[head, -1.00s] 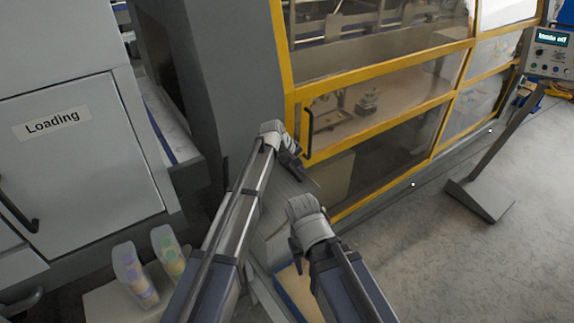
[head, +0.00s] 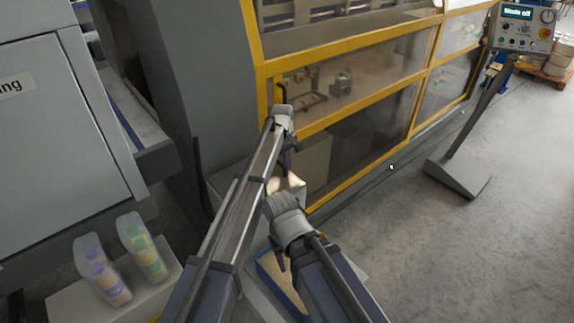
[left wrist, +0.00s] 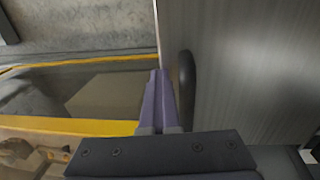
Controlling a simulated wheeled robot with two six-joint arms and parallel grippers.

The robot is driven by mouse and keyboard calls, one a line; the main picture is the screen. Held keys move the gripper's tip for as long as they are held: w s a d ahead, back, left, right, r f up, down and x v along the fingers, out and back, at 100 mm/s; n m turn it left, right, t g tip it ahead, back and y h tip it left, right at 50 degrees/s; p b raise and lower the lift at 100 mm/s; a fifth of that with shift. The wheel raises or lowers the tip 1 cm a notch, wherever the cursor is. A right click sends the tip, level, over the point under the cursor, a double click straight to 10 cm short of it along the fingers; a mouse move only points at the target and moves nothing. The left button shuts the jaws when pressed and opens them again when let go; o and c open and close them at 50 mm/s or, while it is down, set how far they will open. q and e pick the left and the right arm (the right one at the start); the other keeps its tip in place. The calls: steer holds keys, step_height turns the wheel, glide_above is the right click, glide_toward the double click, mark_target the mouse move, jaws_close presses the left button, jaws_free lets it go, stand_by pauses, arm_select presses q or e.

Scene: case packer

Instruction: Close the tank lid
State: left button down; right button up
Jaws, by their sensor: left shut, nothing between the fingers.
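In the left wrist view a large grey metal panel (left wrist: 245,75) with a dark handle (left wrist: 187,90) fills the right side. It looks like the tank lid, standing raised, but I cannot be sure. My left gripper (left wrist: 158,88) is shut and empty, its purple fingers just left of the handle; contact is unclear. In the head view my left gripper (head: 289,152) is in front of the yellow-framed machine. A pale patch (head: 292,184) shows just below it, possibly the tank's opening; my left arm hides much there. My right gripper (head: 274,250) hangs lower, its fingers mostly hidden.
The machine's yellow-framed guard (head: 350,110) stands close ahead. A grey cabinet (head: 55,150) is at left, with two bottles (head: 103,270) (head: 143,247) on a pale box. A blue-edged box (head: 268,268) lies below my arms. A control panel stand (head: 458,174) is right; floor there is clear.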

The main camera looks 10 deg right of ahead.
arm_select(q)
steer(key=shift+s+d+f, duration=0.1)
steer(key=shift+s+f, duration=0.05)
steer(key=shift+s, duration=0.15)
steer(key=shift+w+r+p, duration=0.2)
steer(key=shift+r+p, duration=0.25)
steer(key=shift+p, duration=0.2)
step_height(320, 180, up, 13)
steer(key=p, duration=1.3)
steer(key=shift+r, duration=0.2)
steer(key=shift+w, duration=0.1)
